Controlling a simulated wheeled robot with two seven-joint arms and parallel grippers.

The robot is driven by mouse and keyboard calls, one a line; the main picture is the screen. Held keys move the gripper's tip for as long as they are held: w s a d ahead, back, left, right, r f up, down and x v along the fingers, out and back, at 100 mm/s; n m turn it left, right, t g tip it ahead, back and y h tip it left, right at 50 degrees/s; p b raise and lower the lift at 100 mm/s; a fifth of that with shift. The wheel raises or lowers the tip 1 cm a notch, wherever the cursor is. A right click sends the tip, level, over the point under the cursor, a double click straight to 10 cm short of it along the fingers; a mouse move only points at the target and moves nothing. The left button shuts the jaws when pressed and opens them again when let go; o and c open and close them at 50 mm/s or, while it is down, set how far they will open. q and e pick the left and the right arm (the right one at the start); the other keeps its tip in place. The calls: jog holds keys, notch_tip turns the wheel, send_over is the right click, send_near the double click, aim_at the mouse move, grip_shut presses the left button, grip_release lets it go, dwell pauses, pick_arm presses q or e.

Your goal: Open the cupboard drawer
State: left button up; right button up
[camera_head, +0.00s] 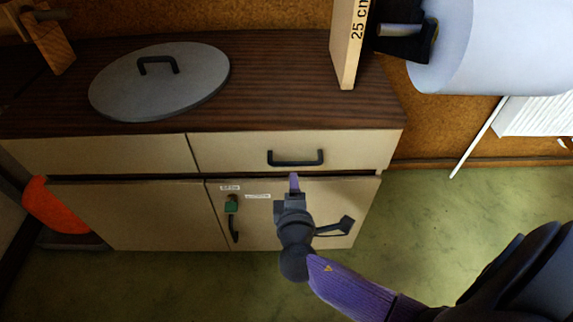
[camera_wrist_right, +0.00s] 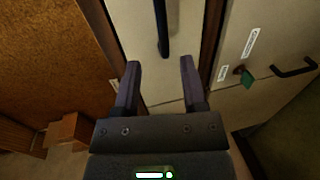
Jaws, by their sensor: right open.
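The cupboard (camera_head: 120,218) has a dark wood top and cream fronts. Its right drawer (camera_head: 228,152) looks flush with the front and has a black bar handle (camera_head: 295,163). My right gripper (camera_head: 294,183) is just below and in front of that handle in the head view. In the right wrist view the right gripper (camera_wrist_right: 160,72) is open with nothing between its fingers. There the drawer handle (camera_wrist_right: 162,25) lies ahead, lined up with the gap between the fingertips. I cannot tell whether they touch. The left gripper is out of view.
A round grey lid (camera_head: 170,92) lies on the cupboard top, near an upright board (camera_head: 347,45) marked 25 cm. Below the drawer, a door has a green key tag (camera_head: 231,206). A paper roll (camera_head: 495,50) hangs at upper right. The green floor at right is clear.

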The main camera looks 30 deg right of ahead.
aim_at(292, 162)
jog(key=b+x, duration=0.1)
jog(key=x, duration=0.3)
jog(key=b+x, duration=0.2)
jog(key=x, duration=0.2)
jog(key=shift+w+d+f, duration=0.15)
jog(key=shift+w+f, duration=0.05)
jog(key=shift+f, duration=0.1)
jog(key=shift+w+d, duration=0.2)
jog(key=shift+w, duration=0.1)
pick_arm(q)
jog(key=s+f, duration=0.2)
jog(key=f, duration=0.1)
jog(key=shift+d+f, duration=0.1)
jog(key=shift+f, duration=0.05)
pick_arm(e)
jog(key=shift+r, duration=0.1)
jog(key=c, duration=0.7)
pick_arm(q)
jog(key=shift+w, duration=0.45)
pick_arm(e)
grip_shut()
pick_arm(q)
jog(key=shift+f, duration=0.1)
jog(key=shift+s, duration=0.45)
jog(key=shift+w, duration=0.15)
